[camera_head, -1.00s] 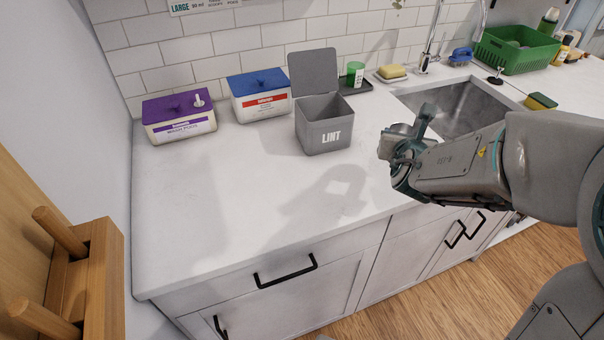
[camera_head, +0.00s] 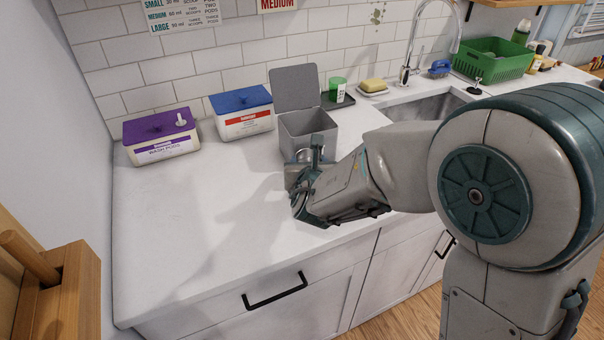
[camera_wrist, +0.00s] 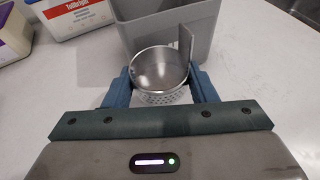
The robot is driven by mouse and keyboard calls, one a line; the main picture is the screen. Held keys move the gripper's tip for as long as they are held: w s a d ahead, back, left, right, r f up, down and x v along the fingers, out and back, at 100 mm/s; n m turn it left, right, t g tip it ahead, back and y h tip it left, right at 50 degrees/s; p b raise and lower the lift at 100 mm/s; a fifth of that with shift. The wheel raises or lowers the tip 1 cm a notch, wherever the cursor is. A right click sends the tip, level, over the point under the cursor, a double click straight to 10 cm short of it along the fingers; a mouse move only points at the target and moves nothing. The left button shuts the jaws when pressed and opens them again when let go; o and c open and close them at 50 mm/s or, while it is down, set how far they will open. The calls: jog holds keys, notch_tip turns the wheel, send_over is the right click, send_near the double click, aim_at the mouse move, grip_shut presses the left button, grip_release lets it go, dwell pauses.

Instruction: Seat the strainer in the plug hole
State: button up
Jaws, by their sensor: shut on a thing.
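My gripper (camera_wrist: 163,85) is shut on the strainer (camera_wrist: 160,72), a round metal cup with a perforated lower wall and an upright tab on its right. The strainer is held above the white counter, in front of the grey lint bin. In the head view my gripper (camera_head: 302,180) largely covers the strainer. The sink (camera_head: 420,107) is at the back right, partly hidden by my arm. The plug hole is not visible. A black stopper-like piece (camera_head: 474,87) stands on the counter right of the sink.
The grey lint bin (camera_head: 308,132) stands open close behind my gripper. Blue-lidded (camera_head: 244,118) and purple-lidded (camera_head: 160,140) tubs stand to its left. A green cup (camera_head: 336,88), soap dish (camera_head: 373,90), faucet (camera_head: 405,72) and green basket (camera_head: 490,60) line the back. The counter's left front is clear.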

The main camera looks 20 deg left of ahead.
jog(key=shift+a+f, duration=0.45)
jog(key=shift+a, duration=0.25)
jog(key=shift+f, duration=2)
jog(key=shift+f, duration=0.2)
jog(key=o, duration=1.1)
jog(key=shift+o, duration=0.2)
jog(key=shift+r, duration=0.15)
jog(key=shift+s+r, duration=0.15)
jog(key=shift+s, duration=0.05)
jog(key=v, duration=1.1)
jog(key=shift+s+d+b, duration=0.2)
jog(key=shift+s+b, duration=0.1)
